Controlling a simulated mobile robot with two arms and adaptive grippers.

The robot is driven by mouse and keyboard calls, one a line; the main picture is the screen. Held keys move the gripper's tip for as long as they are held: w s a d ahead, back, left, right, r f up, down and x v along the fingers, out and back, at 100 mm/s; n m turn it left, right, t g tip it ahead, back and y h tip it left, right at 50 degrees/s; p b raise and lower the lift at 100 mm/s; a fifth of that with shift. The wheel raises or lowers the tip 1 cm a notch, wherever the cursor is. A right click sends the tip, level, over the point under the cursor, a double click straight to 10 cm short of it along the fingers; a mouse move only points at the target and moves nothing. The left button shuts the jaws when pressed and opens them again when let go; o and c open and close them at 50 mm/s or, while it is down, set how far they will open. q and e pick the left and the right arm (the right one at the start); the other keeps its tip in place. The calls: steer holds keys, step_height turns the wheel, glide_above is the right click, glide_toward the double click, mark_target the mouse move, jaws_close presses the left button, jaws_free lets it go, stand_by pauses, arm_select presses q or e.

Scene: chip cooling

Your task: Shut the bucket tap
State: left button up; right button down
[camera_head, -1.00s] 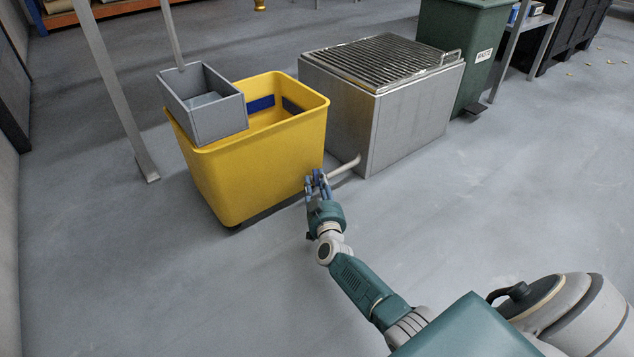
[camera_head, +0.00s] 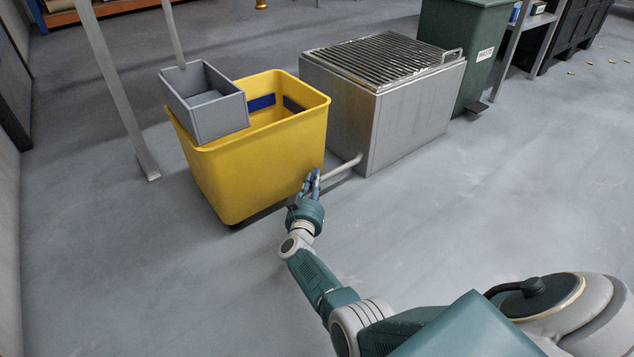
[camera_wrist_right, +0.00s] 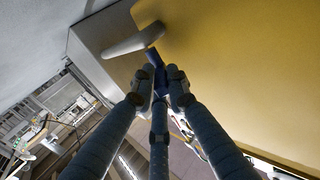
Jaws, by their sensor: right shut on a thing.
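The yellow bucket (camera_head: 245,180) stands on the floor with its front right corner near my right gripper (camera_head: 312,182). In the right wrist view the yellow wall (camera_wrist_right: 240,60) fills the upper right. A small blue tap part (camera_wrist_right: 156,62) shows between my fingertips (camera_wrist_right: 160,84), just below the end of a pale pipe (camera_wrist_right: 134,42). My right gripper is shut on this blue tap handle. The fingers hide most of the tap in the head view, so its exact turn cannot be told. My left gripper is not in view.
A metal box with a grated top (camera_head: 405,130) stands right of the bucket, and the pale pipe (camera_head: 343,168) runs from it toward the bucket. A green bin (camera_head: 470,55) stands behind right. The front floor is clear.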

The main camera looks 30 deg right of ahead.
steer(key=shift+w+a+f+m+g+h+b, duration=0.1)
steer(key=shift+w+a+m+g+h+b, duration=0.2)
steer(key=shift+m+g+h+b, duration=0.55)
steer(key=shift+w+a+m+g+h+b, duration=0.3)
steer(key=shift+m+g+h+b, duration=0.25)
steer(key=shift+b, duration=0.6)
steer(key=c, duration=1.8)
jaws_free()
steer(key=shift+o, duration=0.2)
steer(key=shift+s+d, duration=0.1)
